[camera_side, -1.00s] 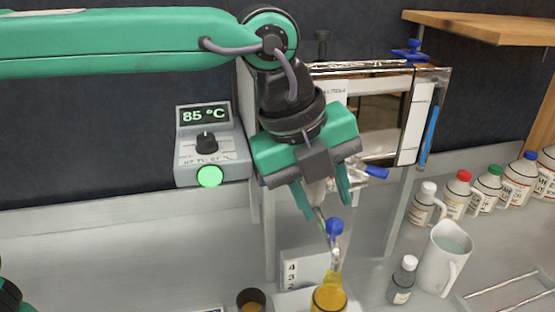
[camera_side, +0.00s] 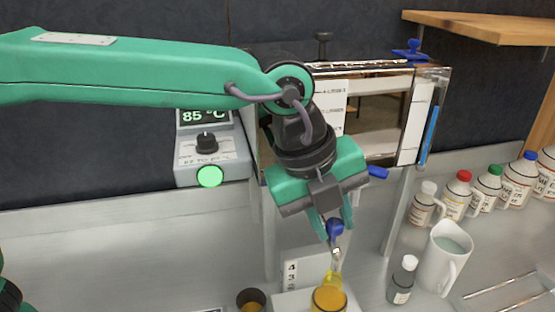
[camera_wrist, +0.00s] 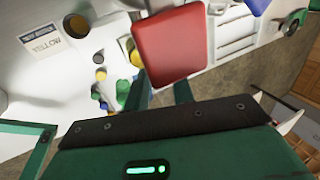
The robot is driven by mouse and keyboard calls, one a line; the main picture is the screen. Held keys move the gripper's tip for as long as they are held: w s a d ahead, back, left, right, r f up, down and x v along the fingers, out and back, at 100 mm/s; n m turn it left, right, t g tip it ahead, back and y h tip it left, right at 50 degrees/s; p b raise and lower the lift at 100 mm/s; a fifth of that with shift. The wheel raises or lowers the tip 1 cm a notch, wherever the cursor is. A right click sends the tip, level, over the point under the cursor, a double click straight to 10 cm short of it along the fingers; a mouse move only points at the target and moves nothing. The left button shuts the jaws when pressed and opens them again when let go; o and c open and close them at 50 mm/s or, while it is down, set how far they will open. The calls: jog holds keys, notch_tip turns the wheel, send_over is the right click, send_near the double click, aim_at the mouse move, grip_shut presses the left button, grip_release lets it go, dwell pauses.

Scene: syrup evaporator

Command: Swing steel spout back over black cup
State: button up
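The steel spout (camera_side: 336,254) hangs below a blue knob (camera_side: 335,228); its lower end is over a flask of yellow liquid (camera_side: 329,299). The black cup (camera_side: 251,299), holding something amber, stands to the left of the flask, partly cut off by the frame edge. My gripper (camera_side: 333,222) is open, with its fingertips at the height of the blue knob. I cannot tell whether they touch it. In the wrist view my gripper (camera_wrist: 160,88) shows two green fingers apart with nothing clearly held between them.
The evaporator's steel frame (camera_side: 395,215) stands behind my gripper. A control box (camera_side: 210,150) reads 85 °C at left. A white jug (camera_side: 445,262), a small bottle (camera_side: 402,280) and several capped bottles are at right. A red block (camera_wrist: 170,45) is close in the wrist view.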

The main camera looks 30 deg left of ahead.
jog(key=shift+c, duration=1)
jog(key=shift+s+a, duration=0.65)
jog(key=shift+a, duration=0.2)
jog(key=shift+s+a, duration=0.15)
jog(key=shift+a, duration=0.05)
jog(key=shift+s+a, duration=0.3)
jog(key=shift+a, duration=0.5)
